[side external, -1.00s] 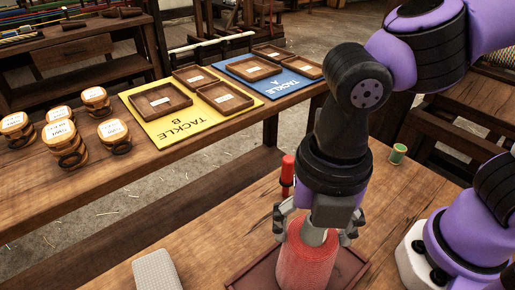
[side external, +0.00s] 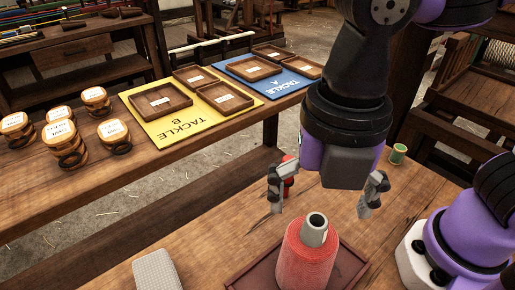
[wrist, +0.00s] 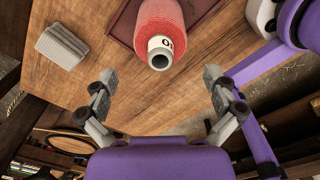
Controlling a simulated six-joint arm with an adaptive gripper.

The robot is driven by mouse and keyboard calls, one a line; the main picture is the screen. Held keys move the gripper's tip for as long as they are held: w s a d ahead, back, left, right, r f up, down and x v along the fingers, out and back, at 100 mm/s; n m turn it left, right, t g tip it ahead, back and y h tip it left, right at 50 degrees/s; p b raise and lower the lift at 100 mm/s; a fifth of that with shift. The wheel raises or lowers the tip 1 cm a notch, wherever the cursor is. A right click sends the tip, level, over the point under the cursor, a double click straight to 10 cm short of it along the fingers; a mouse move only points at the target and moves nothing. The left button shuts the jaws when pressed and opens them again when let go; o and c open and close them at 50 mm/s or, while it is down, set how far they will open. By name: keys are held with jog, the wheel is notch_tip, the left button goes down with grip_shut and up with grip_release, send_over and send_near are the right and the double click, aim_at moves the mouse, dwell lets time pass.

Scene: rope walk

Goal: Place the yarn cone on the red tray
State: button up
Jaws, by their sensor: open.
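The yarn cone (side external: 305,258) is red with a grey tip and stands upright on the dark red tray (side external: 349,263) at the front of the workbench. In the wrist view the yarn cone (wrist: 161,28) shows its grey open tip and a white label, with the tray (wrist: 121,24) around its base. My gripper (side external: 320,200) is open and empty, above the cone and apart from it. In the wrist view its fingers (wrist: 158,92) are spread wide with only bench between them.
A grey block (side external: 157,271) lies left of the tray. A red spool-like item (side external: 289,172) stands behind my gripper's left finger, and a green spool (side external: 398,153) stands at the back right. The far bench holds yellow (side external: 149,128) and blue (side external: 277,91) boards with small trays.

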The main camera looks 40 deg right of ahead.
jog(key=shift+m, duration=0.5)
jog(key=r, duration=0.6)
jog(key=shift+w+d+r, duration=0.25)
jog(key=shift+d, duration=0.1)
jog(key=w+d+f+m+t, duration=0.2)
jog(key=d+f+m, duration=0.1)
jog(key=d+m, duration=0.6)
jog(key=w+d+f+m+t, duration=0.2)
jog(key=d+m, duration=0.7)
jog(key=m, duration=0.8)
jog(key=shift+w+f+t, duration=0.4)
jog(key=shift+f+t, duration=0.25)
jog(key=shift+t, duration=0.15)
